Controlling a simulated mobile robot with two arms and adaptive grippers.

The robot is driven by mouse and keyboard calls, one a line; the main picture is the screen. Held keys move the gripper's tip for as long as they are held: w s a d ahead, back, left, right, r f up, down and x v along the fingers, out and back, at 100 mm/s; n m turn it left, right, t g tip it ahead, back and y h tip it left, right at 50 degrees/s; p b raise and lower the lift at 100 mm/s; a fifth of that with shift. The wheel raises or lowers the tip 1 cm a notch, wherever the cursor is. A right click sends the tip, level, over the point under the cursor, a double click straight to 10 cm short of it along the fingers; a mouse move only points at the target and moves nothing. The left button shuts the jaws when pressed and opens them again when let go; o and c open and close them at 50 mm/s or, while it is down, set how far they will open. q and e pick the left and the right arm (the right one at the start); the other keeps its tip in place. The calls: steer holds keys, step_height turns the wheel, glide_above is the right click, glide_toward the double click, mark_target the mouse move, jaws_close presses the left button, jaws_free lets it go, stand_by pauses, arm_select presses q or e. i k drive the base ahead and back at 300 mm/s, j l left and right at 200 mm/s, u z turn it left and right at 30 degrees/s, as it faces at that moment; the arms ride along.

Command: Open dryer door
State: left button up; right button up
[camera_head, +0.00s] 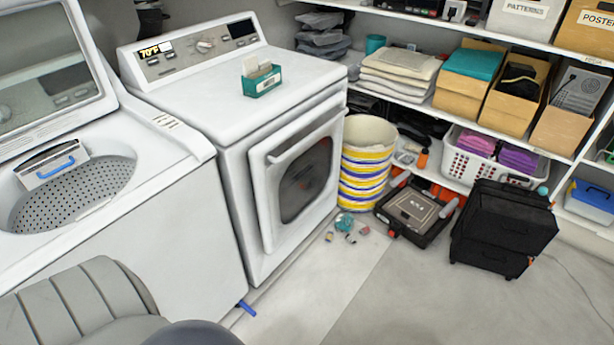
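The white dryer (240,125) stands left of centre, with its control panel at the back of the top. Its front door (264,205) faces right and toward me. The door has a dark oval window (305,180) and a long handle bar along its upper edge (300,138). The door looks closed, though its left edge sits slightly proud of the front. Neither of my grippers shows in the head view. A grey rounded part of mine is at the lower left.
An open top-load washer (120,250) stands left of the dryer. A striped basket (367,165), black tray (415,208) and black drawer box (502,228) stand right of it. Small items (345,225) lie on the floor near the door. The floor in front (400,300) is clear.

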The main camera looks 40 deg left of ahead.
mark_target(294, 170)
steer(key=i+j, duration=0.15)
steer(key=i, duration=0.15)
steer(key=i+j, duration=0.15)
steer(key=i+j+u, duration=0.15)
steer(key=i+u, duration=0.75)
steer(key=i+l, duration=0.05)
